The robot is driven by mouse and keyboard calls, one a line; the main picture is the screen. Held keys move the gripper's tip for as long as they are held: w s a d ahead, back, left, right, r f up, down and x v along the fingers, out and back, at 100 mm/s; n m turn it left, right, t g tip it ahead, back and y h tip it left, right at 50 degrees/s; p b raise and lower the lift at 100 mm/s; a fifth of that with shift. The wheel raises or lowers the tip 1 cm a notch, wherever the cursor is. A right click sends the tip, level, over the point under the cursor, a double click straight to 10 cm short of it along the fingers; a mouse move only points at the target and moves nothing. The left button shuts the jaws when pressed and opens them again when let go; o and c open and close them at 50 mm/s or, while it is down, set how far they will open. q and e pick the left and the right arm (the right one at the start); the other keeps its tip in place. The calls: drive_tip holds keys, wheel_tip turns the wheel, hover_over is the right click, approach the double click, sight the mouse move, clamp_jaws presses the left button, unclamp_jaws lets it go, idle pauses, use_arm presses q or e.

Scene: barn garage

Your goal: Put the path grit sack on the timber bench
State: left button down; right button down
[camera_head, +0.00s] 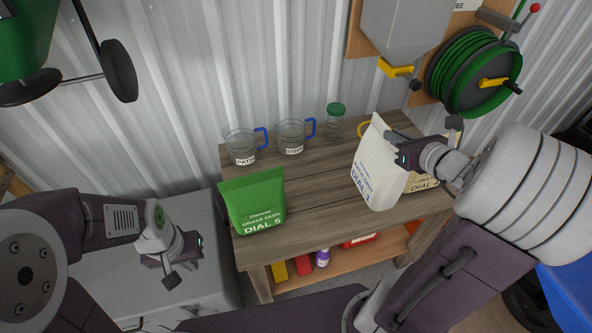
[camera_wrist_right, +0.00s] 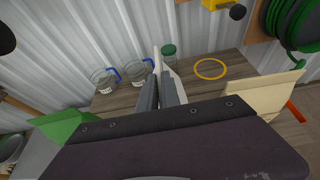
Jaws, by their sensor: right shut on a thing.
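My right gripper (camera_head: 396,158) is shut on a white sack (camera_head: 376,180) with blue print, gripping it near its top. The sack is tilted over the right part of the timber bench (camera_head: 318,190); I cannot tell if its base touches the top. The small print is too blurred to name it surely. In the right wrist view the white sack (camera_wrist_right: 157,62) shows as a thin edge by the fingers. A tan sack (camera_head: 420,184) stands behind it, partly hidden. A green grass seed sack (camera_head: 254,196) stands at the bench's left. My left gripper (camera_head: 190,248) is left of the bench, holding nothing visible.
Two measuring jugs with blue handles (camera_head: 240,146) (camera_head: 291,137) and a green-lidded jar (camera_head: 335,124) stand along the back. A yellow ring (camera_wrist_right: 210,69) lies at the back right. A grey hopper (camera_head: 402,30) and green hose reel (camera_head: 478,72) hang above. The bench middle is clear.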

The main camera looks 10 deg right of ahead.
use_arm(q)
drive_tip(key=shift+w, duration=0.35)
use_arm(e)
drive_tip(key=shift+w+r, duration=0.25)
drive_tip(key=shift+w, duration=0.1)
use_arm(q)
drive_tip(key=shift+s, duration=0.15)
use_arm(e)
drive_tip(key=shift+s, duration=0.1)
drive_tip(key=shift+w+f, duration=0.2)
drive_tip(key=shift+w, duration=0.1)
use_arm(q)
drive_tip(key=shift+f+b, duration=0.8)
drive_tip(key=shift+b, duration=0.05)
use_arm(e)
drive_tip(key=w+a+f, duration=0.1)
drive_tip(key=w+f, duration=0.9)
drive_tip(key=w, duration=0.1)
drive_tip(key=shift+a+f, duration=0.2)
drive_tip(key=shift+f, duration=0.1)
